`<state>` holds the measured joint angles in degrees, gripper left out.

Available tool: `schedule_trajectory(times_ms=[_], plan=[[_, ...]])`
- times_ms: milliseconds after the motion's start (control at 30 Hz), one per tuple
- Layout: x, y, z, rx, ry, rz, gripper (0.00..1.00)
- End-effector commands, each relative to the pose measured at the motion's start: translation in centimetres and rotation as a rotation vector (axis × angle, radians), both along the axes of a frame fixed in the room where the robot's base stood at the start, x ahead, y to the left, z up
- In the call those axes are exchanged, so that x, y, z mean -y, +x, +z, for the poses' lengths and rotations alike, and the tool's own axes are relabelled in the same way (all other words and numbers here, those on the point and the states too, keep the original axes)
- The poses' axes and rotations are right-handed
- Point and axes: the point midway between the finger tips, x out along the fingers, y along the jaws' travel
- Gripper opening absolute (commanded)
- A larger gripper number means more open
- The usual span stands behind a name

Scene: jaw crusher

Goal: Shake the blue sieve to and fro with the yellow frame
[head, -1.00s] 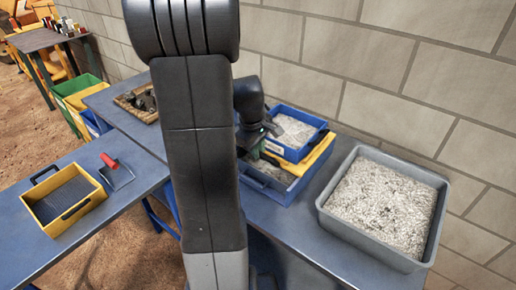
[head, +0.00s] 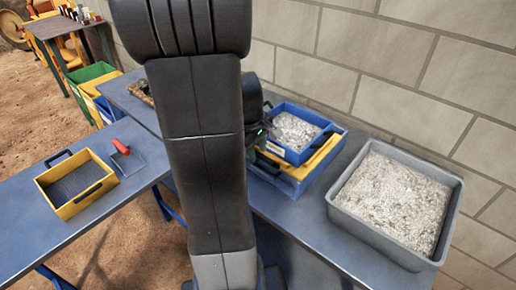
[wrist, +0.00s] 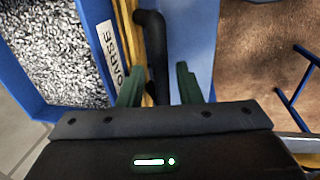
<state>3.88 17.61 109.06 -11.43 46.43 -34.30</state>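The blue sieve (head: 292,152), full of pale grey gravel, sits in the yellow frame (head: 322,158) on a blue tray (head: 300,186) by the wall. In the wrist view the sieve's wall (wrist: 103,30) with a "COARSE" label is at left, beside a strip of the yellow frame (wrist: 130,35). A black handle (wrist: 158,50) stands along the frame. My gripper (wrist: 160,75) has its two green fingers on either side of this handle, with a gap showing at the right finger. In the head view my arm hides most of the gripper (head: 262,134).
A large grey bin of gravel (head: 340,211) stands right of the tray. A yellow box with black handles (head: 93,203) and a small red-handled tool (head: 124,149) are on the left bench. A block wall (head: 400,60) runs close behind.

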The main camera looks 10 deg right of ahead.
Motion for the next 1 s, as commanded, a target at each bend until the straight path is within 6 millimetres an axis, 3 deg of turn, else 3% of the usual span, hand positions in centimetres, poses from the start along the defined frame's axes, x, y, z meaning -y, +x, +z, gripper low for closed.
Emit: schedule_trajectory(times_ms=[300,467,1000], plan=[[0.0,0.0,0.0,0.0,0.0,0.0,0.38],[-0.2,-0.1,1.3,0.003,-0.001,0.001,0.38],[-1.9,-1.4,12.0,0.004,0.0,0.001,0.38]])
